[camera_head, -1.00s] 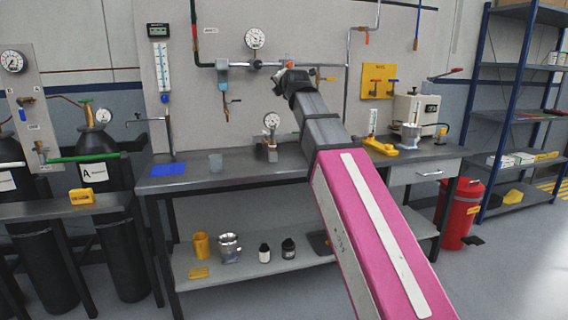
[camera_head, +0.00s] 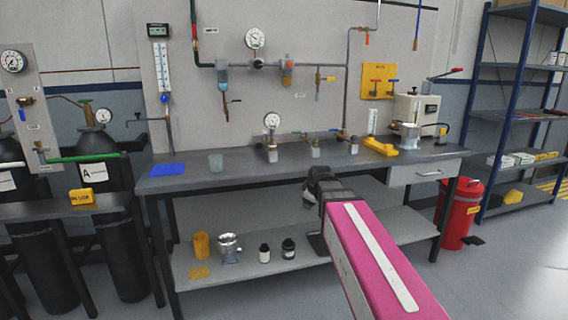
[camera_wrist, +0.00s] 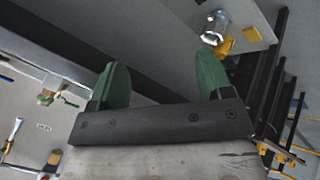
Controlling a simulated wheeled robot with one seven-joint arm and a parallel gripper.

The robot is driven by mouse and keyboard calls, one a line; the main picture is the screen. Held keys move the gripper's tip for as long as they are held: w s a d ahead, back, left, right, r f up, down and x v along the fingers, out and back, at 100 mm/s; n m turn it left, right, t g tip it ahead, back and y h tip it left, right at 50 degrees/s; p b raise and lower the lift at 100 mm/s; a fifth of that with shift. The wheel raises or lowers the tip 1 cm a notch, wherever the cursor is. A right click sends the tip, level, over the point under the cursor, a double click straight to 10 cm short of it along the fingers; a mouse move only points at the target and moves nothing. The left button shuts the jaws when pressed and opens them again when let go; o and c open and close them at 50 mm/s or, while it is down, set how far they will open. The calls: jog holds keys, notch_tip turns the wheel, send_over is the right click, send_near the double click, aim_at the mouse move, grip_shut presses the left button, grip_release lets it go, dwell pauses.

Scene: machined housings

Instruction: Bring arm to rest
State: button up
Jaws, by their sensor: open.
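My arm, with its pink and white link, reaches in from the lower right in the head view. My gripper (camera_head: 308,200) is in front of the workbench, below the level of its top (camera_head: 240,178). In the wrist view my gripper (camera_wrist: 160,85) shows two green fingers set wide apart with nothing between them. The fingers touch nothing that I can see. In the head view the fingertips are small and partly hidden by the dark wrist.
Gas cylinders (camera_head: 115,240) stand at the left. Floor in front is free.

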jog(key=s+d+f+m+g, duration=0.2)
jog(key=s+f+m, duration=0.2)
jog(key=s+f, duration=0.2)
jog(key=s+d+f+m+g, duration=0.3)
jog(key=s+f+m, duration=0.1)
jog(key=s+f, duration=0.3)
jog(key=s+d+f+m+g+h, duration=0.1)
jog(key=s+d+f+m+g, duration=0.1)
jog(key=s+f, duration=0.4)
notch_tip(320, 180, down, 4)
jog(key=shift+s+d+r+m, duration=0.1)
jog(key=shift+s+d+m, duration=0.4)
jog(key=shift+m, duration=0.7)
